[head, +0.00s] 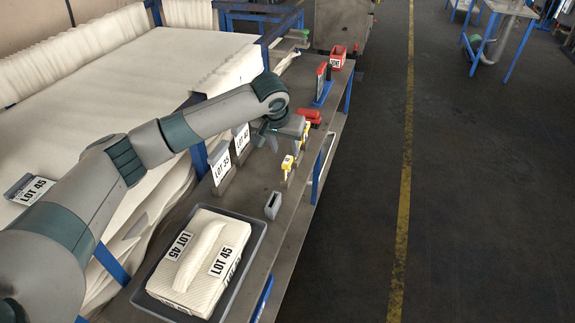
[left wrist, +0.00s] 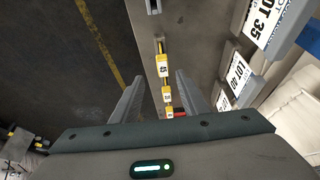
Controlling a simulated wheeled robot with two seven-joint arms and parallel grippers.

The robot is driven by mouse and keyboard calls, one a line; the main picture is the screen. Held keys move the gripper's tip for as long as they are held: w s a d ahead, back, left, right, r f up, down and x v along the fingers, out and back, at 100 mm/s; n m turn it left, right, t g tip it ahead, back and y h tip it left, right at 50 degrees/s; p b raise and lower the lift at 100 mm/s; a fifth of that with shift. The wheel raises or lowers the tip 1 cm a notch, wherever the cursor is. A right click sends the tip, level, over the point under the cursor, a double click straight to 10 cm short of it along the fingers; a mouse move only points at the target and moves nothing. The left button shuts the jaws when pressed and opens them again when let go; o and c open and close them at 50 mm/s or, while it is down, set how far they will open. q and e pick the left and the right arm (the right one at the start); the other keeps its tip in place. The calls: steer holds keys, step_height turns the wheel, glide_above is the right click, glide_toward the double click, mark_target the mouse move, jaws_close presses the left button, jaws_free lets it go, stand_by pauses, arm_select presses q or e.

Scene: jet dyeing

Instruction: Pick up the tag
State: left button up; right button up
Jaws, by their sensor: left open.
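Several small yellow tags stand in a row along the grey bench. In the head view the nearest yellow tag (head: 287,163) is just in front of my left gripper (head: 282,134), and another yellow tag (head: 305,131) is beside it. In the left wrist view a tag that seems to read 45 (left wrist: 162,68) lies in line with the gap between the fingers of my left gripper (left wrist: 156,84). More tags (left wrist: 167,95) show farther down between the fingers. The left gripper is open and empty, above the bench. My right gripper is in neither view.
White cards LOT 35 (head: 220,164) and LOT 40 (head: 242,139) stand left of the tags. A small grey holder (head: 273,205) and a tray (head: 262,234) with LOT 45 cloth are nearer. Red items (head: 309,116) lie beyond. A LOT 45 card (head: 30,189) lies on white cloth.

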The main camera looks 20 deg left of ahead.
mark_target(286, 162)
arm_select(q)
steer(key=p+x, duration=0.1)
steer(key=x, duration=0.4)
steer(key=shift+w+f, duration=0.15)
steer(key=shift+f, duration=0.15)
steer(key=shift+w+f, duration=0.2)
steer(key=shift+f, duration=0.35)
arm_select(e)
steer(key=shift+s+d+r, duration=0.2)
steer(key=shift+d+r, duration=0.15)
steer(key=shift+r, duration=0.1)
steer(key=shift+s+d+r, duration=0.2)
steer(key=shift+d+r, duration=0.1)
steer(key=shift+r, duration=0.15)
arm_select(q)
steer(key=shift+p, duration=0.35)
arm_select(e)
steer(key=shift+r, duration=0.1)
